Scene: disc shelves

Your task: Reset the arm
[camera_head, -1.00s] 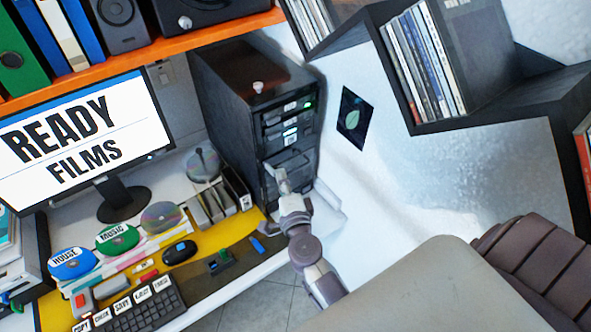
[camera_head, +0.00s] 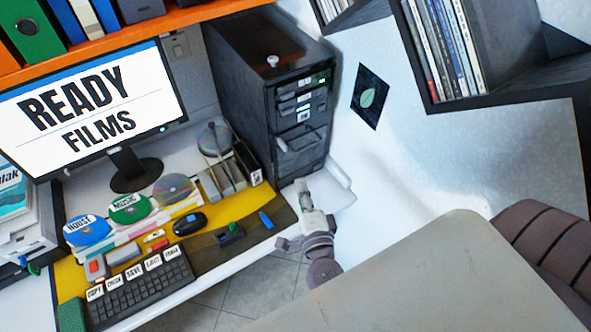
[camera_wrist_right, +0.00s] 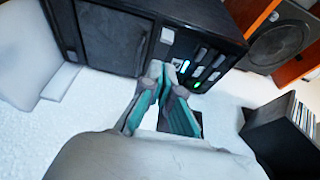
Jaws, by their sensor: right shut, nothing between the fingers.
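My right gripper (camera_head: 302,187) is in the lower middle of the head view, in front of the black computer tower (camera_head: 255,100) and a little below its drive bays. In the right wrist view its fingers (camera_wrist_right: 157,75) meet at the tips with nothing between them. The tower (camera_wrist_right: 110,35) fills the upper part of that view, with lit drives just past the fingertips. The gripper looks apart from the tower. My left gripper shows in neither view.
The desk holds a monitor (camera_head: 90,110), a keyboard (camera_head: 140,283), a blue disc (camera_head: 87,230), a green disc (camera_head: 130,207) and a disc rack (camera_head: 222,178). A dark shelf of cases (camera_head: 440,50) hangs at upper right.

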